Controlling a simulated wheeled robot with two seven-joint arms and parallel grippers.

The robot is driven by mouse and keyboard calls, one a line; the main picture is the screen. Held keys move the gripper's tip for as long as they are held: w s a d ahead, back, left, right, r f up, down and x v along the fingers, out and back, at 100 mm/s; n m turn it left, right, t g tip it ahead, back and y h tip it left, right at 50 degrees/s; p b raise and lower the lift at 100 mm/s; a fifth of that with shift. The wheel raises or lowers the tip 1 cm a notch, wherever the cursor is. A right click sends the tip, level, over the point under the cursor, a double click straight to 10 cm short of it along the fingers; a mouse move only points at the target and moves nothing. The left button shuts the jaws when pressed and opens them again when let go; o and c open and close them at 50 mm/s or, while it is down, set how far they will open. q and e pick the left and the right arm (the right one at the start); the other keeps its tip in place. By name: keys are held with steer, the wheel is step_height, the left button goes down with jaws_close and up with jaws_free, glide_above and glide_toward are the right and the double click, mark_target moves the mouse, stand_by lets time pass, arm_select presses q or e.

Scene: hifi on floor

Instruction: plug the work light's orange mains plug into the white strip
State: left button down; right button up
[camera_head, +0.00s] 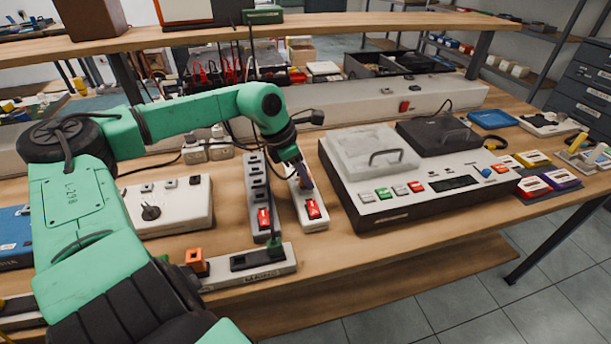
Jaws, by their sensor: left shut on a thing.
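My left gripper (304,182) points down over the far end of a short pale strip (312,219) with a red switch, left of the big white bench unit. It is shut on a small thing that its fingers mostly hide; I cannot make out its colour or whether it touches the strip. An orange block-shaped plug (195,261) stands at the left end of the pale front strip (278,268). I cannot tell whether it is the work light's plug. A grey strip (256,196) with dark sockets and a red switch stands beside the gripper. My right gripper is not in view.
A white box (170,207) with a black knob is at the left. The white bench unit (410,190) with coloured buttons fills the right. A long pale housing (430,95) runs behind. Thin dark cables cross near my wrist. Bare wood shows along the front edge.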

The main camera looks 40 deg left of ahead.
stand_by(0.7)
arm_select(q)
steer(key=c, duration=0.7)
jaws_free()
steer(key=shift+o, duration=0.2)
steer(key=shift+b+v, duration=0.55)
steer(key=shift+v, duration=0.65)
steer(key=b+v, duration=0.1)
steer(key=v, duration=0.1)
steer(key=shift+s+a+r, duration=0.1)
steer(key=shift+a+r, duration=0.15)
steer(key=shift+r, duration=0.1)
steer(key=w+d+r+p+v, duration=0.1)
steer(key=p+v, duration=0.4)
steer(key=v, duration=0.9)
steer(key=shift+w+d, duration=0.2)
steer(key=shift+w, duration=0.05)
